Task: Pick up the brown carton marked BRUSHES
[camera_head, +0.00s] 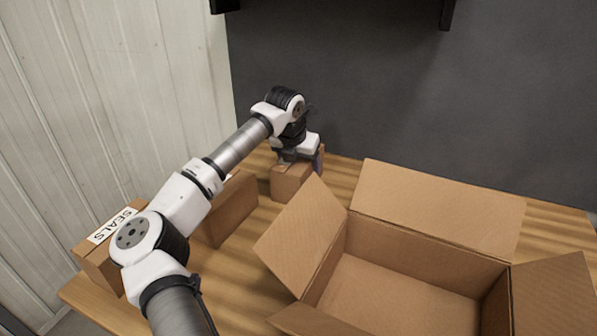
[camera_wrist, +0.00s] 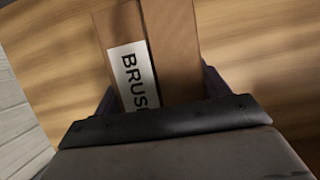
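The brown carton marked BRUSHES (camera_head: 291,182) stands on the wooden table, close to the dark back wall. In the wrist view its top (camera_wrist: 172,45) fills the space between my fingers, with a white label reading "BRUS"; the rest of the label is hidden by my gripper. My gripper (camera_wrist: 160,90) is over the carton from above, one dark finger on each side. Both fingers lie close against its sides, but I cannot tell whether they press on it. The carton appears to rest on the table.
A large open brown box (camera_head: 437,208) with spread flaps fills the right of the table. A carton marked SEALS (camera_head: 95,262) stands at the left. Another brown carton (camera_head: 228,212) stands between it and the BRUSHES carton, partly behind my arm.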

